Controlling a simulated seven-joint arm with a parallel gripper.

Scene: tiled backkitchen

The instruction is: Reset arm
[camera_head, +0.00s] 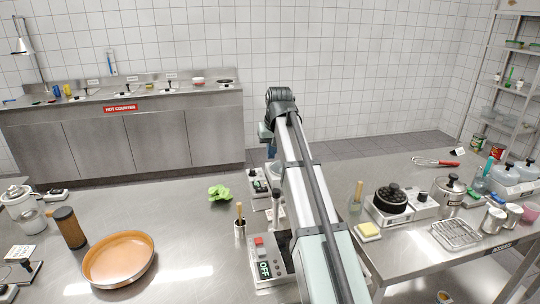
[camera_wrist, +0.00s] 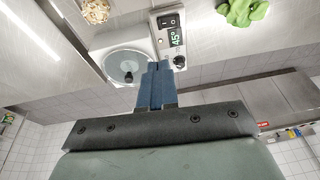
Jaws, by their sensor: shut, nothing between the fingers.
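My arm reaches out from the lower right across the middle of the head view, over the steel table. In the head view my gripper is mostly hidden behind the arm's end. In the wrist view my gripper (camera_wrist: 157,66) shows as blue fingers pressed together, shut and empty. Past the fingertips is an appliance with a round glass lid (camera_wrist: 127,66) and a control panel reading 45 degrees (camera_wrist: 172,38). I cannot tell whether the fingertips touch it; they look apart.
An orange-brown pan (camera_head: 118,258), a brown grinder (camera_head: 69,228) and a green leafy item (camera_head: 219,193) stand on the left table. A control box (camera_head: 270,262) sits beside my arm. The right table holds a burner with a black pan (camera_head: 391,199), a wire rack (camera_head: 457,234) and a pot (camera_head: 449,190).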

